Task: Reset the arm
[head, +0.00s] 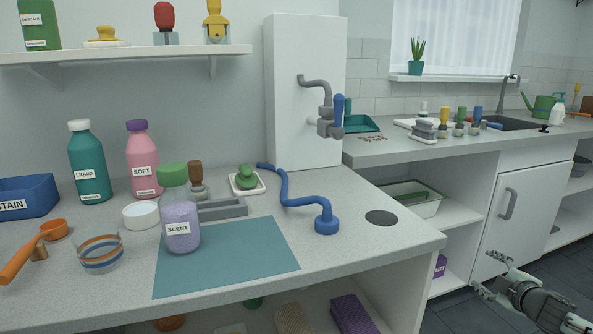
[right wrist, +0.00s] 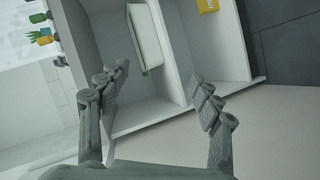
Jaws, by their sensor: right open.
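My right gripper (head: 502,278) is at the lower right in the head view, in front of the lower cabinets and below the counter top. In the right wrist view its two fingers (right wrist: 162,100) are spread wide with nothing between them. It is open and empty, and apart from the furniture as far as I can tell. My left gripper does not show in the head view.
Open shelves (head: 455,225) with a tray (head: 413,203) lie beyond. Floor shows around my right gripper.

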